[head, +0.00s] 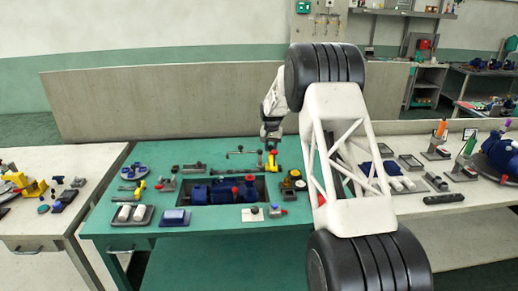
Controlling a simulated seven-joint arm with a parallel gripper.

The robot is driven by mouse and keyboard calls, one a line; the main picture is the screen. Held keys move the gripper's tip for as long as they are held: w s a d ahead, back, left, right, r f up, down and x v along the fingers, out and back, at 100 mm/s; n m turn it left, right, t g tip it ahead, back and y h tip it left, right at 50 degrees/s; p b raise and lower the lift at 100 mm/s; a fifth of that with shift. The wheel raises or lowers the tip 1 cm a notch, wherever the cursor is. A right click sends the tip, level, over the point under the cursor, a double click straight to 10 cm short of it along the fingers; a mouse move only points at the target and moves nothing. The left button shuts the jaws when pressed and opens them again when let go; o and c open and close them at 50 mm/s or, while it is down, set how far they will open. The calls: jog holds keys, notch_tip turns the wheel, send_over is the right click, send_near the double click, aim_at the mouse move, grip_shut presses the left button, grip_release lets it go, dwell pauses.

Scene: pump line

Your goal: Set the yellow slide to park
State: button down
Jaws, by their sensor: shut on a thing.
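A small yellow slide (270,160) sits at the back edge of the green bench, on a dark grey rail (256,169). My gripper (270,149) points down from above and is shut on the yellow slide, with a bit of red showing beside the fingers. The fingers are small in the head view, so the exact hold is hard to see. Any park mark on the rail is too small to read.
A blue pump (222,191) lies in a dark recess in front of the rail. Yellow-and-black parts (293,182) stand close to the right. A lever fixture (241,152) stands to the left.

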jog(key=shift+d+r, duration=0.1)
jog(key=shift+d, duration=0.7)
jog(key=c, duration=0.8)
grip_release()
jog(key=shift+r, duration=3.85)
jog(key=shift+r, duration=0.1)
